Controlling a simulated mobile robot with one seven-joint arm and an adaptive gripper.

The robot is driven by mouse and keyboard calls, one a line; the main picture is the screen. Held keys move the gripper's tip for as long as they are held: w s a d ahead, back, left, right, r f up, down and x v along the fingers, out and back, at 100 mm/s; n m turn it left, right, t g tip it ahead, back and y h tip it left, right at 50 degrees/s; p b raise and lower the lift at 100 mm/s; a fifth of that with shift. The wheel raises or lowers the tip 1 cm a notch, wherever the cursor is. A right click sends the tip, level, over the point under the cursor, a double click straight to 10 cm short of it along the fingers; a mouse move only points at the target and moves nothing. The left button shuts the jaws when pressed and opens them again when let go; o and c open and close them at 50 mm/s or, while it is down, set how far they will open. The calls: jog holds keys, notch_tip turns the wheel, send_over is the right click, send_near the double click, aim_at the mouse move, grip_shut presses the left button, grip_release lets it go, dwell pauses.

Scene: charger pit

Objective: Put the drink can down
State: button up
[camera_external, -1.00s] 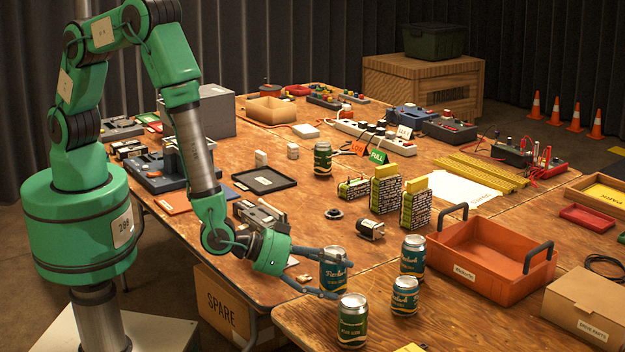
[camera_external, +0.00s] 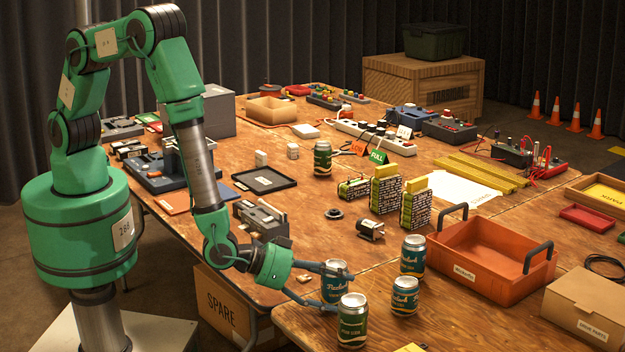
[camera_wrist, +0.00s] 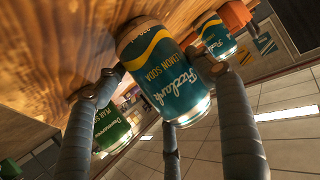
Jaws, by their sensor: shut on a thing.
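A teal drink can (camera_external: 336,284) with a yellow band and the words lemon soda is held between the fingers of my gripper (camera_external: 333,287). It fills the middle of the wrist view (camera_wrist: 165,75), with the gripper's fingers (camera_wrist: 165,82) around it. The can is roughly upright, low over the near table's left edge; I cannot tell whether its base touches the wood. A green can (camera_external: 352,321) stands just in front of it and shows at left in the wrist view (camera_wrist: 113,130). Fingers hide part of the held can.
Two more teal cans (camera_external: 412,256) (camera_external: 405,296) stand to the right. An orange handled tray (camera_external: 480,262) and cardboard box (camera_external: 590,305) lie beyond them. A small motor (camera_external: 370,229) and battery packs (camera_external: 386,190) sit behind. Bare wood lies in front of the tray.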

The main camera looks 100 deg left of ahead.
jog(key=shift+f, duration=0.1)
jog(key=o, duration=1.5)
jog(key=shift+r, duration=0.2)
jog(key=p+v, duration=0.2)
jog(key=v, duration=1)
jog(key=shift+s+f, duration=0.1)
